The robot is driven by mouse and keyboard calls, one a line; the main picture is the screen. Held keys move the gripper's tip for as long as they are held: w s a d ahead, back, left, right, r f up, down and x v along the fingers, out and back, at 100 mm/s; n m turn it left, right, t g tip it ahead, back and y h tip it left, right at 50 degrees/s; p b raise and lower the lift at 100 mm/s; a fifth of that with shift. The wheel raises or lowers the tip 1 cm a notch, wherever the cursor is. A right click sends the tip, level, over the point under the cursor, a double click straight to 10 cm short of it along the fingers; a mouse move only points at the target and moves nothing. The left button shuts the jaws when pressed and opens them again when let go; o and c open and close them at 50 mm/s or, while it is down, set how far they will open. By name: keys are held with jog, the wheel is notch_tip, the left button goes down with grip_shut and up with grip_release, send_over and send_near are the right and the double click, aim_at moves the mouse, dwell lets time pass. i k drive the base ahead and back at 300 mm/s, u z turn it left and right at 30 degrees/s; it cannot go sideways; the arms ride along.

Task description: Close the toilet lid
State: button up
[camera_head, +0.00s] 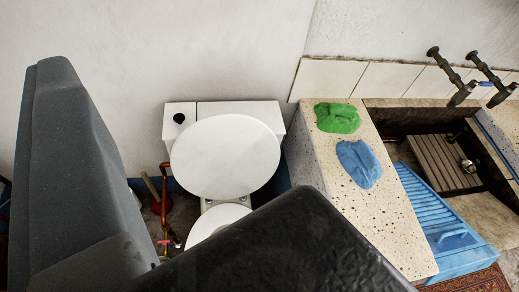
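The white toilet lid (225,157) is a smooth oval, raised and standing in front of the white cistern (240,108). Below the lid's lower edge the hinge area shows, then part of a white rounded surface of the toilet seat or bowl (215,219). A large black part of mine (285,250) crosses the bottom and hides the front of the toilet. A large dark grey part of mine (70,180) fills the left side. I cannot make out fingertips or tell the opening of my gripper. No contact with the lid shows.
A speckled stone counter (370,215) stands right of the toilet, with a green cloth (337,118) and a blue cloth (358,163) on it. Farther right are a blue washboard (435,225), a trough and wall taps (455,80). Red-brown pipes (164,205) stand left of the toilet.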

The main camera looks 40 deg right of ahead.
aim_at(225, 157)
jog(key=z, duration=1.1)
jog(key=k, duration=0.7)
jog(key=u, duration=0.7)
jog(key=i, duration=1)
jog(key=z, duration=0.05)
